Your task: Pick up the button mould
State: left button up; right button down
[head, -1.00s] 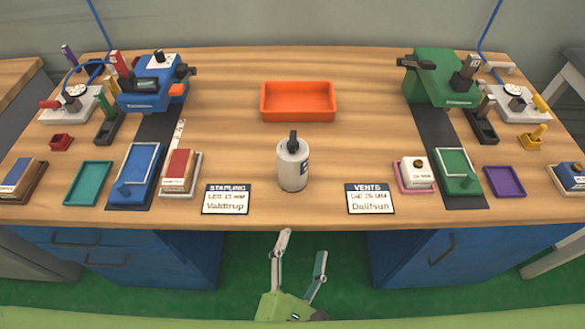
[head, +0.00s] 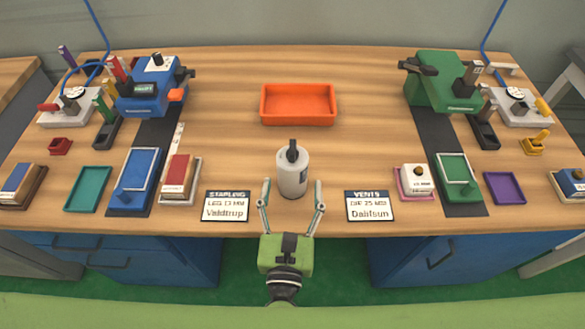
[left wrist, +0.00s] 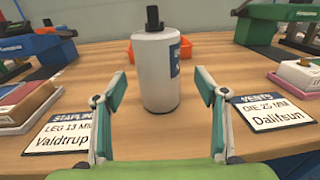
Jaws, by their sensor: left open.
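My left gripper (head: 292,192) is open and empty at the front edge of the table. Its fingers are spread at either side of the near face of a white canister (head: 291,173) with a black top, which stands upright. The left wrist view shows the canister (left wrist: 158,75) between and beyond the fingertips (left wrist: 160,78). No label reads as a button mould, so I cannot tell for certain which thing it is. A white block with a small round dark knob (head: 415,177) sits on a pink tray at the right. My right gripper is not in view.
An empty orange tray (head: 298,119) lies behind the canister. Label cards for Valdtrup (head: 227,212) and Dalifsun (head: 369,213) lie at the front edge. A blue machine (head: 150,92) and a green machine (head: 442,88) stand at the back.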

aim_at(292, 184)
pick_arm(q)
jog(key=shift+w+r, duration=0.2)
jog(key=shift+w, duration=0.2)
jog(key=w+p, duration=0.1)
jog(key=w, duration=0.2)
jog(key=shift+w+f+p, duration=0.1)
jog(key=shift+w+p, duration=0.25)
jog(key=shift+p, duration=0.05)
jog(key=shift+w+f, duration=0.1)
jog(key=shift+w, duration=0.3)
jog(key=shift+s, duration=0.1)
jog(key=shift+c, duration=0.4)
jog(key=c, duration=1.7)
jog(key=shift+c, duration=0.2)
